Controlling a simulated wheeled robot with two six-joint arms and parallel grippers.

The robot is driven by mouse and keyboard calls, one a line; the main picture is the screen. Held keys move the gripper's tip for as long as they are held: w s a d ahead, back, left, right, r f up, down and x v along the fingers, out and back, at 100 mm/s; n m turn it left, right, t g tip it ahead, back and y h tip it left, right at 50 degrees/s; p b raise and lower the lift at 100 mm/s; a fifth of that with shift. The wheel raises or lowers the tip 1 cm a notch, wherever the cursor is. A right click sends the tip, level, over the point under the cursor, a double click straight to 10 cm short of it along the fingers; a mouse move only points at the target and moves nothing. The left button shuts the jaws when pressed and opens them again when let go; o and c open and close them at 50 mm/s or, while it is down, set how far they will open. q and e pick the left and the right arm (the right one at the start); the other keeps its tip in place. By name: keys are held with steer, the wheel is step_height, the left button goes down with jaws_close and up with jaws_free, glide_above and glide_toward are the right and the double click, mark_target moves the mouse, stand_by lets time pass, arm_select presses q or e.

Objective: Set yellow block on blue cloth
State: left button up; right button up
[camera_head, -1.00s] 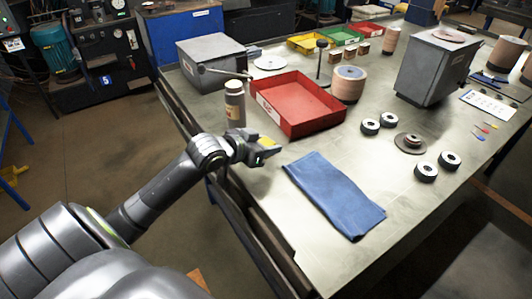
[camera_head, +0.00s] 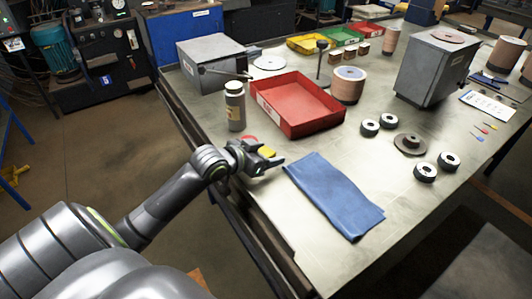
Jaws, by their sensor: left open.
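The yellow block (camera_head: 267,151) shows as a small yellow patch right at my left gripper, near the left edge of the metal table. My left gripper (camera_head: 273,160) is open; its fingers point right, and they partly hide the block. I cannot tell whether they touch it. The blue cloth (camera_head: 333,195) lies flat on the table, just right of the fingertips, and is bare. My right gripper is not in view.
A red tray (camera_head: 299,128) stands behind the cloth, with a grey bottle (camera_head: 235,106) to its left. A small red thing (camera_head: 250,139) lies behind my gripper. Several dark rings and a disc stack (camera_head: 409,144) sit to the right. The front table is clear.

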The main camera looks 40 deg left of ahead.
arm_select(q)
steer(key=shift+f+b, duration=0.2)
steer(key=shift+b, duration=0.45)
steer(key=v, duration=0.3)
steer(key=p+v, duration=0.1)
steer(key=v, duration=0.2)
steer(key=p+v, duration=0.1)
steer(key=v, duration=0.2)
steer(key=shift+s+a+r, duration=0.15)
steer(key=shift+a+r, duration=0.1)
steer(key=shift+r, duration=0.25)
steer(key=p+v, duration=0.5)
steer(key=v, duration=0.2)
steer(key=shift+s, duration=0.4)
steer(key=shift+r, duration=0.1)
